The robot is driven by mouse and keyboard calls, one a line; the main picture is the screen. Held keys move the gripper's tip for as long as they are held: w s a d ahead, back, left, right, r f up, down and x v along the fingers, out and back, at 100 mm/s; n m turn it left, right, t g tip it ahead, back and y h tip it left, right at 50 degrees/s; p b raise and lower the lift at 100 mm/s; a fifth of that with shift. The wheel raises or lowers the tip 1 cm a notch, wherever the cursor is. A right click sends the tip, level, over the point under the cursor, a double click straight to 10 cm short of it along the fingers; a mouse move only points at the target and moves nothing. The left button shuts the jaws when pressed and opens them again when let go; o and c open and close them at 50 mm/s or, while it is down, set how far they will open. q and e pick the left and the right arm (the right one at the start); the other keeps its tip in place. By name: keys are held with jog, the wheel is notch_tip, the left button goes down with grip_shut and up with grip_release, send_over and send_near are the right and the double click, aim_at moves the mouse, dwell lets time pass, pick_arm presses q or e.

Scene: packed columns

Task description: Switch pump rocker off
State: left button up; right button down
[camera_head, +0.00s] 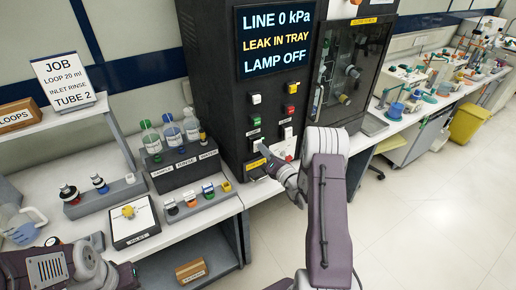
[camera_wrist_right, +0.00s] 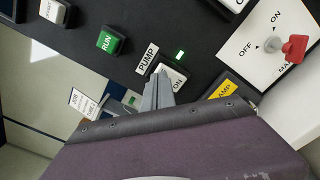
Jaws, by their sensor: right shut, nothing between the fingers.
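The pump rocker (camera_wrist_right: 176,78) is a pale switch marked ON, beside the PUMP label (camera_wrist_right: 147,59) and a lit green light (camera_wrist_right: 180,54) in the right wrist view. My right gripper (camera_wrist_right: 160,82) is shut and empty, its fingertips right at the rocker and hiding part of it; contact I cannot tell. In the head view the rocker (camera_head: 257,144) is low on the black column's panel, with my right gripper (camera_head: 268,155) in front of it. My left arm shows at the lower left of the head view, but its fingers do not.
The screen (camera_head: 274,40) reads LINE 0 kPa, LEAK IN TRAY, LAMP OFF. A bottle rack (camera_head: 182,165) stands left of the column.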

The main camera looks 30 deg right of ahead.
jog(key=shift+w, duration=0.7)
dwell(0.5)
jog(key=s, duration=0.7)
jog(key=shift+d, duration=0.25)
